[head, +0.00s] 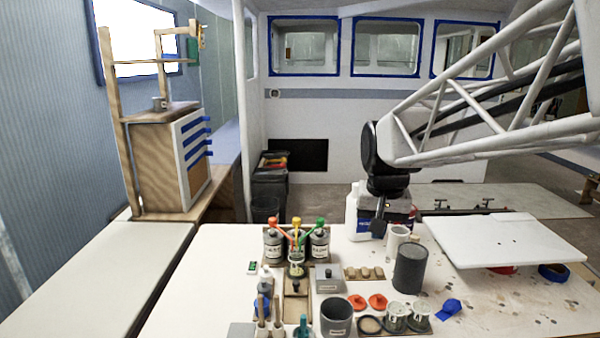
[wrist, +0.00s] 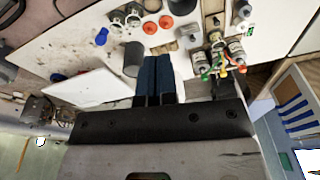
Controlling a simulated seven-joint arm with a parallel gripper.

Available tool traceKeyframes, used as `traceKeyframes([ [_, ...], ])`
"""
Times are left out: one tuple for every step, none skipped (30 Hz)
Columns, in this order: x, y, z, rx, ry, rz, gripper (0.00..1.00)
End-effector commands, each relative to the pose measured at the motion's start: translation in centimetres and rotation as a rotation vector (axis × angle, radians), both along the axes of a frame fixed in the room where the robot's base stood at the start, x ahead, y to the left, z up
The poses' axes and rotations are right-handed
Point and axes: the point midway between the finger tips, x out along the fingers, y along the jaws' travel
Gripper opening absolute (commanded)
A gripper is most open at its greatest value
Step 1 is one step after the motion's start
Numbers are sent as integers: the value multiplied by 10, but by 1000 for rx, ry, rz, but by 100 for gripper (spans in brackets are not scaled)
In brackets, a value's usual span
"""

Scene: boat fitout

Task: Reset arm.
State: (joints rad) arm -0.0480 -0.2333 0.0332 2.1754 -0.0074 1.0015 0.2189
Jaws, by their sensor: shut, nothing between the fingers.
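My gripper (head: 378,228) hangs from the lattice arm above the back of the white work table (head: 215,290), in front of a white jug. In the wrist view my gripper's two blue-grey fingers (wrist: 155,78) lie side by side, closed, with nothing between them. A dark grey cylinder (head: 410,268) stands on the table to the right of the gripper in the head view. It also shows beside the fingers in the wrist view (wrist: 133,58).
Bottles with red, orange and green tops (head: 297,240) stand left of my gripper. A white board (head: 505,240) lies raised at the right. Orange lids (head: 377,301), a grey cup (head: 336,317) and a blue item (head: 449,307) sit nearer. The table's left part is clear.

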Motion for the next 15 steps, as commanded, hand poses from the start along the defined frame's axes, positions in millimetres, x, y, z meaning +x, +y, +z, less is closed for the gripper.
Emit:
traceKeyframes([
  [-13,-2,-1,-2,-5,7,0],
  [-20,-3,-2,-3,-7,11,0],
  [-30,-5,-4,-3,-10,16,0],
  [-36,-6,-5,-5,-11,19,0],
  [-43,-7,-6,-6,-13,23,0],
  [-52,-8,-8,-8,-15,30,0],
  [-59,-10,-10,-9,-17,34,0],
  [-66,-11,-11,-10,-20,37,0],
  [-75,-12,-14,-11,-21,43,0],
  [-82,-13,-16,-12,-24,47,0],
  [-89,-14,-18,-13,-26,52,0],
  [-98,-15,-21,-14,-28,57,0],
  [-104,-16,-22,-15,-31,60,0],
  [-111,-16,-25,-16,-33,65,0],
  [-120,-18,-28,-19,-34,71,0],
])
